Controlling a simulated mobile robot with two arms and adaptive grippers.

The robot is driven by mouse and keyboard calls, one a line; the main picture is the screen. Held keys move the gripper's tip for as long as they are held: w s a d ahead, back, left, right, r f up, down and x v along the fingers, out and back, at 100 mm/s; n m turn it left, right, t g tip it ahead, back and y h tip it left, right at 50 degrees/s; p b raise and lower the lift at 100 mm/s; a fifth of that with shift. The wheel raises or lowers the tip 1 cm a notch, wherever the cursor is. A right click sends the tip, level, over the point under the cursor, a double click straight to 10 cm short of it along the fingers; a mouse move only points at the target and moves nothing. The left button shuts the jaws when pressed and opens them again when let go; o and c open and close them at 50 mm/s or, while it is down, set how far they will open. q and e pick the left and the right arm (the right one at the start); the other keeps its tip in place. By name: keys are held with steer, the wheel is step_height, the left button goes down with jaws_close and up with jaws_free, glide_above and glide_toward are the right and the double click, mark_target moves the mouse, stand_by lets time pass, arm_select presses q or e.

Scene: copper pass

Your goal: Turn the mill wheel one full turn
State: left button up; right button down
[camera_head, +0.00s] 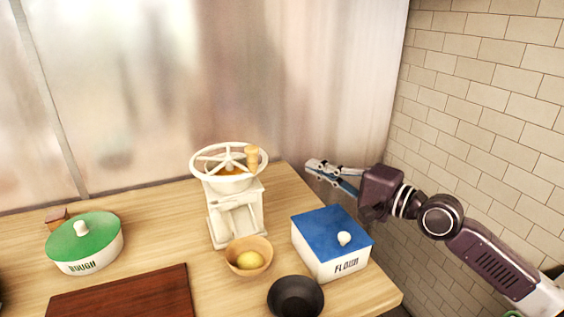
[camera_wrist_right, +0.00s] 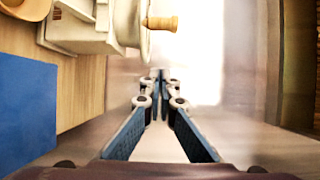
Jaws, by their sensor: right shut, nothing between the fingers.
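The white mill (camera_head: 236,212) stands upright on the wooden counter. Its spoked wheel (camera_head: 203,156) lies flat on top, with a wooden knob handle (camera_head: 252,156) on the right side of the rim. In the right wrist view the knob (camera_wrist_right: 161,23) points toward the right, beside the edge of the wheel (camera_wrist_right: 144,38). My right gripper (camera_head: 309,167) is to the right of the wheel, apart from the knob, past the counter's right edge. In the right wrist view its fingers (camera_wrist_right: 160,76) meet at the tips with nothing between them. My left gripper is out of view.
A white flour box (camera_head: 318,262) with a blue lid stands right of the mill. A wooden bowl (camera_head: 236,265) with a yellow thing and a black bowl (camera_head: 295,298) are in front. A green-lidded dough pot (camera_head: 97,258) and brown board (camera_head: 125,295) are left. A brick wall (camera_head: 480,80) is right.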

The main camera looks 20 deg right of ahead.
steer(key=w+a+p, duration=0.7)
steer(key=a, duration=0.1)
steer(key=shift+w+a+r, duration=0.15)
steer(key=shift+w+a, duration=0.15)
steer(key=shift+w, duration=0.05)
stand_by(0.4)
